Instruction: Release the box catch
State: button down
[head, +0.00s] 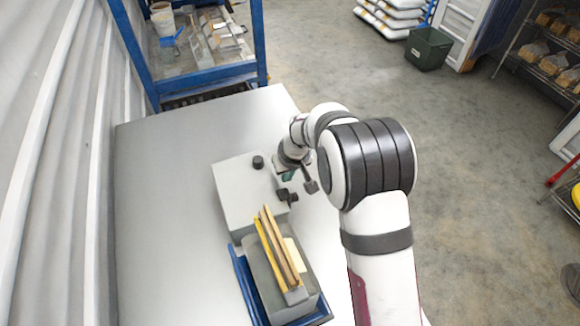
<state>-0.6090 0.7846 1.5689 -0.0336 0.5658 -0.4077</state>
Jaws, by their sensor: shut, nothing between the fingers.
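A pale grey box (240,198) with a round black knob (258,162) on top stands on the metal table. A small dark part (288,196) sticks out at the box's right edge; it may be the catch, but it is too small to tell. My gripper (311,186) is shut and empty just right of the box, pointing down. A small green patch (288,176) shows between it and the box. I cannot tell whether the gripper touches the dark part.
A blue tray (243,279) in front of the box holds a grey block (270,284) with yellow and brown strips on it. A blue-framed rack (262,45) stands behind the table (160,200). The table's left side is clear. A corrugated wall (60,150) runs along the left.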

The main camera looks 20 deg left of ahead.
jog(key=shift+s+d+f, duration=0.25)
jog(key=shift+f, duration=0.05)
jog(key=shift+s+d+r, duration=0.2)
jog(key=shift+s+d, duration=0.35)
jog(key=shift+s+d+r, duration=0.15)
jog(key=shift+s+d, duration=0.35)
jog(key=s+d, duration=0.5)
jog(key=shift+s, duration=0.1)
jog(key=shift+w+a+f, duration=0.2)
jog(key=shift+w+a, duration=0.4)
jog(key=shift+w, duration=0.05)
jog(key=shift+w+a+f, duration=0.2)
jog(key=shift+w+a, duration=0.4)
jog(key=v, duration=0.9)
jog(key=shift+r, duration=0.5)
